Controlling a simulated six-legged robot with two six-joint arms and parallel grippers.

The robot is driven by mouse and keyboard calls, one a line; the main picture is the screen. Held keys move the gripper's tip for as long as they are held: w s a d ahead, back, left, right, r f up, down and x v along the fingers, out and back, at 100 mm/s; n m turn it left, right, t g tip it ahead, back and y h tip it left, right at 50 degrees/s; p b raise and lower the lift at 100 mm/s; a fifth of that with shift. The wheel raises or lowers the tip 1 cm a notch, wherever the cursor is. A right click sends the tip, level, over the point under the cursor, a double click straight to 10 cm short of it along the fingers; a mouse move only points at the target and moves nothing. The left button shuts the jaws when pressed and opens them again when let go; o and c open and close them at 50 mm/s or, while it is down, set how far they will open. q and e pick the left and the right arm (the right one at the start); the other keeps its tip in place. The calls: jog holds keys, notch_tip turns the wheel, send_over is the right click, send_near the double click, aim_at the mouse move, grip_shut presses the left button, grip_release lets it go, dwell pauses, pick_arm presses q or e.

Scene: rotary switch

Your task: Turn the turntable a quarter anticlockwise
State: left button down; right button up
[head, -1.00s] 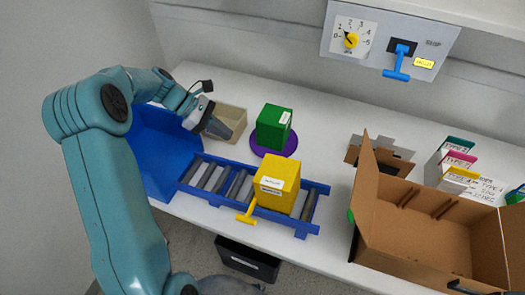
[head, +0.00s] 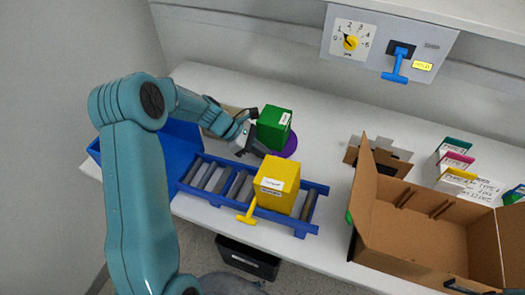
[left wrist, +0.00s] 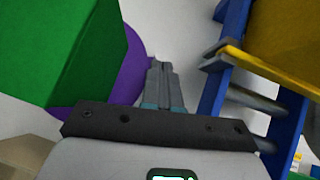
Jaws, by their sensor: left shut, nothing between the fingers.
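The turntable is a purple disc (head: 290,147) on the white table with a green box (head: 274,128) standing on it. In the left wrist view the purple disc (left wrist: 130,85) shows beneath the large green box (left wrist: 70,50). My left gripper (head: 264,151) is shut and empty, low at the near left side of the disc and box. In the left wrist view its closed fingertips (left wrist: 160,68) lie right beside the purple rim; I cannot tell whether they touch it. The arm hides the disc's left part in the head view. My right gripper is not in view.
A blue roller conveyor (head: 308,225) carries a yellow box (head: 277,183) with a yellow handle (head: 247,217) just in front. A blue bin (head: 170,150) and a beige tray (head: 212,128) are at left. An open cardboard box (head: 420,235) stands at right.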

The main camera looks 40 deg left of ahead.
aim_at(275, 154)
pick_arm(q)
jog(key=shift+d, duration=0.1)
jog(key=shift+w+d+f+n+t+y+b, duration=0.15)
jog(key=shift+d+n+t+y+b, duration=0.15)
jog(key=shift+d+n+t+b, duration=0.3)
jog(key=shift+w+d+n+t+y+b, duration=0.2)
jog(key=shift+d+n+b, duration=0.25)
jog(key=shift+w+d+n+t+y+b, duration=0.15)
jog(key=shift+d+n+t+y+b, duration=0.05)
jog(key=shift+d+n+b, duration=0.25)
jog(key=shift+w+d+r, duration=0.2)
jog(key=shift+w+d, duration=0.05)
jog(key=shift+w, duration=0.05)
jog(key=shift+a, duration=0.1)
jog(key=shift+s+p, duration=0.1)
jog(key=shift+p, duration=0.2)
